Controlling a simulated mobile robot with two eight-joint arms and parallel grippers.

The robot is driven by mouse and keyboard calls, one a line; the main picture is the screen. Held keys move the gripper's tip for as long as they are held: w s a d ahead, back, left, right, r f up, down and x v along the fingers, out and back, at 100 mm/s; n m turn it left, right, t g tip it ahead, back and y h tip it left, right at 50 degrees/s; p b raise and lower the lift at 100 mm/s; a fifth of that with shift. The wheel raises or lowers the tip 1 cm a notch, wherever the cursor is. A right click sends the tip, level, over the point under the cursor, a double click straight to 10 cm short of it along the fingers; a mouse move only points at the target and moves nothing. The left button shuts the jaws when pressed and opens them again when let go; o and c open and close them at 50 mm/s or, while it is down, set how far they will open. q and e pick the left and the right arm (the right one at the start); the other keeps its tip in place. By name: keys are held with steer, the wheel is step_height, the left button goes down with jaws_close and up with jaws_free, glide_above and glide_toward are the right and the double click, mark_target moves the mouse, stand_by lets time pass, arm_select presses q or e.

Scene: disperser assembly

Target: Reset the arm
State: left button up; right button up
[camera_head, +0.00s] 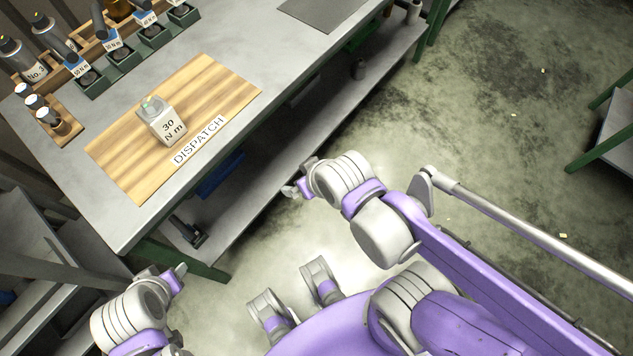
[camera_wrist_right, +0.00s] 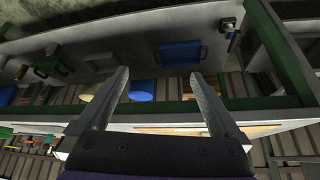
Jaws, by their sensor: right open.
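My right gripper (camera_head: 296,190) is in front of the table's front edge in the head view, apart from the table. In the right wrist view its two fingers (camera_wrist_right: 162,95) are spread with nothing between them. My left gripper (camera_head: 179,272) is at the lower left of the head view, below the table's near corner; whether its jaws are apart is too small to tell.
A grey block marked 30 N m (camera_head: 168,128) stands on the wooden DISPATCH board (camera_head: 225,80) on the grey table (camera_head: 285,55). Holders with labelled tools (camera_head: 98,78) stand at the back left. The floor (camera_head: 480,130) to the right is mostly clear.

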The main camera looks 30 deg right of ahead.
steer(key=s, duration=0.1)
steer(key=s+d, duration=0.1)
steer(key=g, duration=0.1)
steer(key=shift+s+d+f+m+h, duration=0.3)
steer(key=shift+s, duration=0.1)
step_height(320, 180, up, 8)
steer(key=w+p, duration=0.1)
steer(key=p, duration=0.6)
steer(key=shift+w, duration=0.2)
steer(key=shift+r, duration=0.1)
